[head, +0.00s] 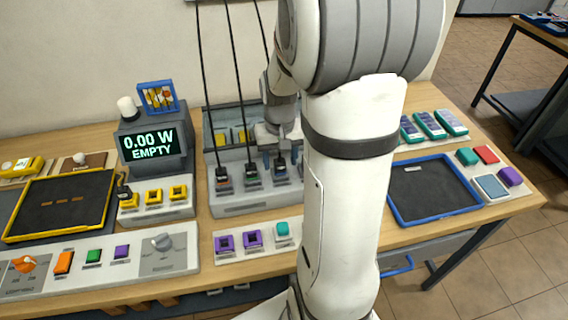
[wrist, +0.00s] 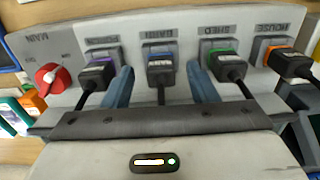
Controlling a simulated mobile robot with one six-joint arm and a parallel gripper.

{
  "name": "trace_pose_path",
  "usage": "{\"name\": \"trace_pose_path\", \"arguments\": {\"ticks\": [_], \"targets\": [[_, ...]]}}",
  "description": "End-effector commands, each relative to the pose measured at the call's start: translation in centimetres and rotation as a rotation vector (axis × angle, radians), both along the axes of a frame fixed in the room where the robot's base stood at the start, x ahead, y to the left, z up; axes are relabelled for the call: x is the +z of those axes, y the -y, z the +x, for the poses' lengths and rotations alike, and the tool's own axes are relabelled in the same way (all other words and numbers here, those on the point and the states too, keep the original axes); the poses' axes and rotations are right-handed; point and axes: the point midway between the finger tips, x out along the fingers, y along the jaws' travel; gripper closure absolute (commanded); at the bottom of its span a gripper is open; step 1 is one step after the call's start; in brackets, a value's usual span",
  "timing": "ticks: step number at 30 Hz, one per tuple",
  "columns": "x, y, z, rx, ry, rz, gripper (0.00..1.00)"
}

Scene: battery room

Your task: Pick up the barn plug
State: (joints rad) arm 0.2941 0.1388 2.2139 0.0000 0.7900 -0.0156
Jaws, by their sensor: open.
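The barn plug (wrist: 160,70) is a black plug with a blue band, seated in the socket labelled BARN in the wrist view. In the head view the barn plug (head: 280,164) stands in the grey socket panel (head: 240,208) with its black cord attached. My gripper (wrist: 160,66) is open. Its two blue fingers lie on either side of the barn plug, with visible gaps. In the head view my gripper (head: 282,138) is above the panel, partly hidden by my arm.
The purple-marked plug (wrist: 97,72) and the green-marked plug (wrist: 228,66) sit close outside the fingers. An orange-marked plug (wrist: 290,62) and a red MAIN knob (wrist: 52,78) are farther out. Black cords (head: 236,80) hang above the panel. A blue-rimmed tray (head: 391,200) lies right.

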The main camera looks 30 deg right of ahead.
Motion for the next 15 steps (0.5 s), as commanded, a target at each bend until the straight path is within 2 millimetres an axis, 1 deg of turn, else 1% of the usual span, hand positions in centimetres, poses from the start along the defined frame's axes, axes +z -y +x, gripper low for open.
{"name": "trace_pose_path", "arguments": {"ticks": [7, 8, 15], "targets": [[-0.24, 0.01, 0.01, 0.000, 0.001, 0.000, 0.47], [-0.24, 0.01, 0.01, 0.000, 0.001, 0.000, 0.49], [-0.21, 0.03, 0.00, -0.001, 0.001, 0.000, 0.69]]}}
